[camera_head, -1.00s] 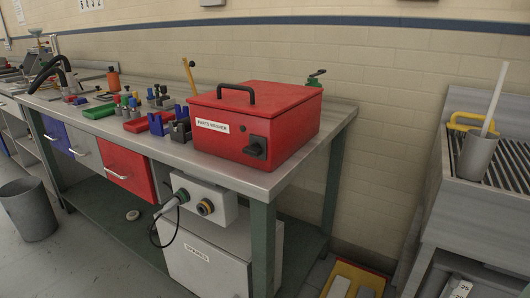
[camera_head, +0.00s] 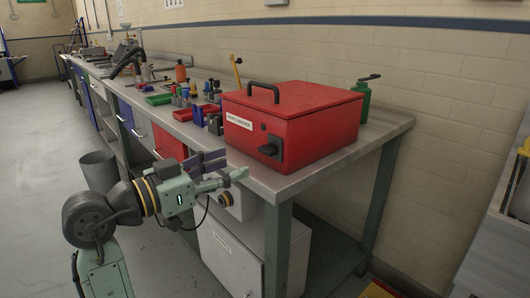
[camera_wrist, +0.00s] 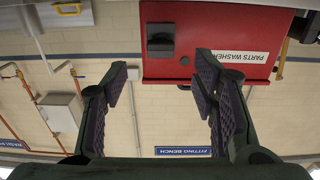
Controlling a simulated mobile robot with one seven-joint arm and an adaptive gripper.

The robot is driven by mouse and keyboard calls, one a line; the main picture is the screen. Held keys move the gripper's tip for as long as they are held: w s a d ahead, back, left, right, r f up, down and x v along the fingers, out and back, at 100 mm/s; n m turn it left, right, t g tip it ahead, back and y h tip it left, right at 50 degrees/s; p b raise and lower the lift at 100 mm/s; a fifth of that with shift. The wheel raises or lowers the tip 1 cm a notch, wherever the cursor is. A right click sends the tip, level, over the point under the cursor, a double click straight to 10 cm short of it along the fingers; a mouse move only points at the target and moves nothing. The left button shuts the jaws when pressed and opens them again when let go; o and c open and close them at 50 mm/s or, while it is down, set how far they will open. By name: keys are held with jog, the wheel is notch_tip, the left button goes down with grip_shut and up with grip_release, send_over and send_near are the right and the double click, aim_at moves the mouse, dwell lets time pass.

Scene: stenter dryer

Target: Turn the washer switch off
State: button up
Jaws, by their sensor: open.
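The red parts washer (camera_head: 293,125) stands on the near end of the workbench, its lid closed, with a black handle on top. Its black switch (camera_head: 270,147) sits on the front face, right of the white label. My gripper (camera_head: 229,167) is open and empty in front of the bench edge, left of the switch and apart from it. In the wrist view the scene is upside down. The washer (camera_wrist: 210,50) and its switch (camera_wrist: 160,43) show beyond my open fingers (camera_wrist: 160,85). The switch's exact setting is too small to tell.
A green oil can (camera_head: 364,100) stands behind the washer. Several small tools and blocks lie on the bench to its left. A grey bin (camera_head: 98,171) stands on the floor at left. A white cabinet (camera_head: 250,262) is under the bench.

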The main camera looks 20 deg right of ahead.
aim_at(263, 152)
jog(key=p+x, duration=0.1)
jog(key=x, duration=0.8)
jog(key=shift+d, duration=0.1)
jog(key=c, duration=1.2)
jog(key=shift+o, duration=0.2)
